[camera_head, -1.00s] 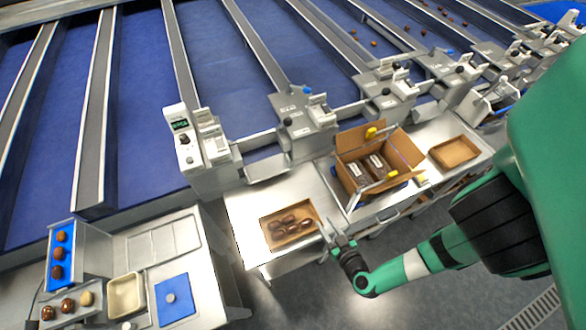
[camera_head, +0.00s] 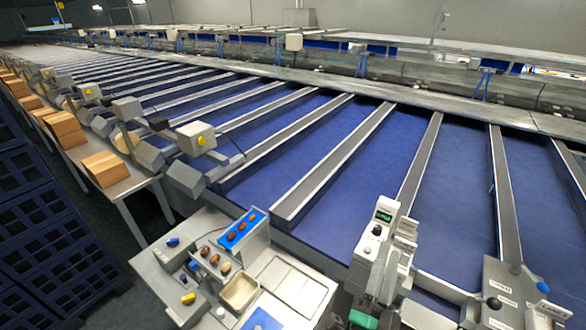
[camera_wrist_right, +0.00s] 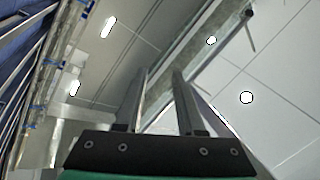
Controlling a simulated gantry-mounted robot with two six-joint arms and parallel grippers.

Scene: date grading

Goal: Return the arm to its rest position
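My right gripper (camera_head: 382,278) shows at the bottom of the head view, right of centre, in front of the grey control post with a green display (camera_head: 385,216). It points upward, and only a small green piece of my right arm shows below it. In the right wrist view, the two fingers of this gripper (camera_wrist_right: 160,82) stand apart with nothing between them, against the ceiling. My left gripper is in neither view.
A metal grading station (camera_head: 303,292) stands at the lower middle, with a blue rack (camera_head: 262,217) of dates and a cream tray (camera_head: 239,307). Cardboard boxes (camera_head: 108,168) stand on side tables at left. Dark blue crates (camera_head: 50,240) are stacked at far left. Blue lanes fill the middle.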

